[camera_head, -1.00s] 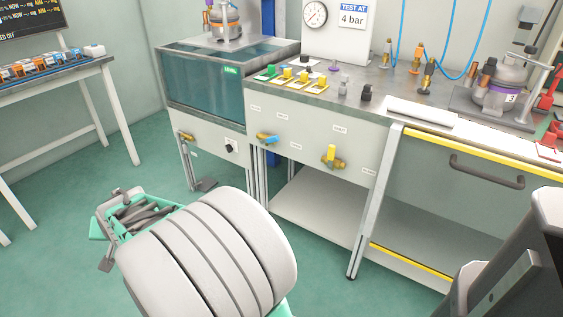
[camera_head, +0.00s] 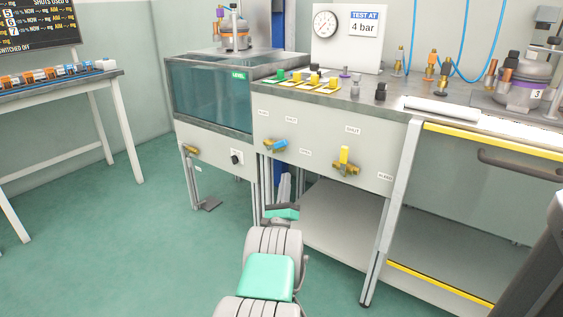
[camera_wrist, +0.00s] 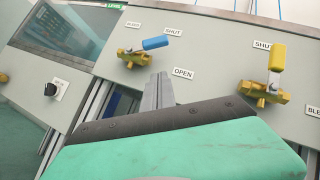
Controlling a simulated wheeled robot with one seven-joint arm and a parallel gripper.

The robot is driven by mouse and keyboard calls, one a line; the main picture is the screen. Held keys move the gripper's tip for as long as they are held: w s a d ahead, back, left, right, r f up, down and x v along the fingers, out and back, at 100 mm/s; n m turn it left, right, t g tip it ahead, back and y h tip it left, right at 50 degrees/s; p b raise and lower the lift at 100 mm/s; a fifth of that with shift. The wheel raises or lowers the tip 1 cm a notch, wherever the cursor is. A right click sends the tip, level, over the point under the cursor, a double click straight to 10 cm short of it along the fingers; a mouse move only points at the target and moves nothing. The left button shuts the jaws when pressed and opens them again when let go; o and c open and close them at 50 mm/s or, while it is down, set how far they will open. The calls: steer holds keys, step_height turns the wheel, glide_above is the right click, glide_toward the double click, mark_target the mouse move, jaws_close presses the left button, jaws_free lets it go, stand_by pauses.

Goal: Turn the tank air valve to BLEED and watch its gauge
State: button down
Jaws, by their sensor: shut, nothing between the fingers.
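A blue-handled brass valve (camera_head: 275,145) is on the bench's front panel. Its lever points right, near SHUT, with OPEN below right; it also shows in the wrist view (camera_wrist: 148,48). A yellow-handled brass valve (camera_head: 344,160) is to its right, lever upright near SHUT; the wrist view (camera_wrist: 268,78) shows a partly cut-off label at its lower right. Which valve is the tank air valve I cannot tell. A round white gauge (camera_head: 325,24) stands above the bench; its reading is too small. My gripper (camera_head: 284,188) is shut and empty, below the blue valve, apart from both.
A water tank (camera_head: 210,92) is at left, with another brass valve (camera_head: 190,150) and a black knob (camera_head: 236,159) below. A yellow-edged guard (camera_head: 470,140) is at right. A side table (camera_head: 60,90) stands at far left. The floor between is clear.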

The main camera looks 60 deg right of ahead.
mark_target(276, 145)
steer(key=w+d+r+p, duration=0.3)
steer(key=r, duration=0.3)
steer(key=shift+w+d+r, duration=0.15)
steer(key=shift+d, duration=0.25)
steer(key=shift+r, duration=0.1)
steer(key=shift+w, duration=0.1)
steer(key=shift+s+r+n+t+y+p, duration=0.15)
steer(key=shift+n+t+y+p, duration=0.2)
steer(key=shift+n, duration=0.2)
steer(key=shift+s+r+n+t+y+p, duration=0.1)
steer(key=shift+n+t+y+p, duration=0.2)
steer(key=shift+n+p, duration=0.2)
